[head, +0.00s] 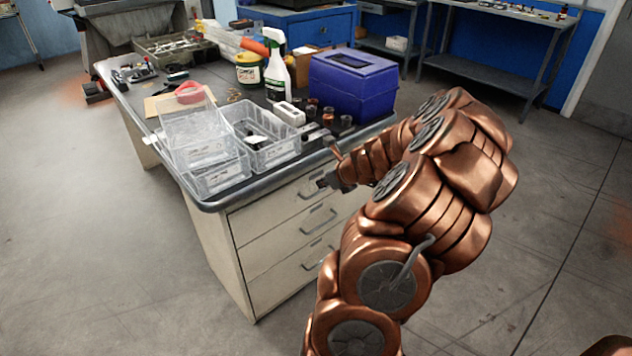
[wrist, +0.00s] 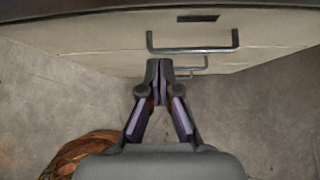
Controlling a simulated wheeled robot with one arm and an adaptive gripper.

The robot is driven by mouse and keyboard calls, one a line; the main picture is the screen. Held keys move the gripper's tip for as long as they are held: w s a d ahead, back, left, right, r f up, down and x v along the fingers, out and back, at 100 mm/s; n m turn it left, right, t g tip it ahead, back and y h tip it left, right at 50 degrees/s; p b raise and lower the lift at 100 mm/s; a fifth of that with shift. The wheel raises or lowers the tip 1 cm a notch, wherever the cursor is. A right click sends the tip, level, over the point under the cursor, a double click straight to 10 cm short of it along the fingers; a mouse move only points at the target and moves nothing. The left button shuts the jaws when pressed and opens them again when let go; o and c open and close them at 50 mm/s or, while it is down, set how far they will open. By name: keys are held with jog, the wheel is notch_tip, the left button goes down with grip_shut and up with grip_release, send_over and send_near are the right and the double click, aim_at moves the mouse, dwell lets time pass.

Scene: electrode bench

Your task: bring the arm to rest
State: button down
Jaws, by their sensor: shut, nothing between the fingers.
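My gripper (wrist: 160,70) is shut with nothing between its fingers. In the wrist view its fingertips meet in front of the drawer fronts, just below a drawer handle (wrist: 193,48) in the picture. In the head view my copper arm rises from the bottom and bends left. There the gripper (head: 324,182) is near the bench's front right edge, beside the drawers. Its fingers are small and dark in that view. I cannot tell whether they touch the bench.
The bench (head: 215,205) has drawers (head: 290,228) below its top. On it are clear plastic bins (head: 265,155), a purple box (head: 352,85), a spray bottle (head: 277,75) and several small dark jars (head: 328,115). Open floor (head: 540,240) lies to the right.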

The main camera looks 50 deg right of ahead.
jog(key=v, duration=0.5)
jog(key=shift+s+a+r, duration=0.1)
jog(key=shift+a, duration=0.05)
jog(key=shift+a, duration=0.1)
jog(key=w+a+r+n+y, duration=0.1)
jog(key=w+a+n+y, duration=0.1)
jog(key=w+a+n, duration=0.3)
jog(key=a+r+n+y, duration=0.1)
jog(key=a+r+n, duration=0.1)
jog(key=a, duration=0.5)
jog(key=s+a+r+n+g+y, duration=0.1)
jog(key=s+a+n+g+y, duration=0.2)
jog(key=a+n, duration=0.8)
jog(key=s+a+r+n+g, duration=0.1)
jog(key=s+a+n+g, duration=0.45)
jog(key=a, duration=1.05)
jog(key=s+a+n+g+h, duration=0.3)
jog(key=s+n+h, duration=0.1)
jog(key=s+n, duration=1.2)
notch_tip(320, 180, up, 20)
jog(key=m+p, duration=0.1)
jog(key=p, duration=1.7)
jog(key=shift+d+f+t, duration=0.15)
jog(key=shift+f+t, duration=0.05)
jog(key=shift+t, duration=0.25)
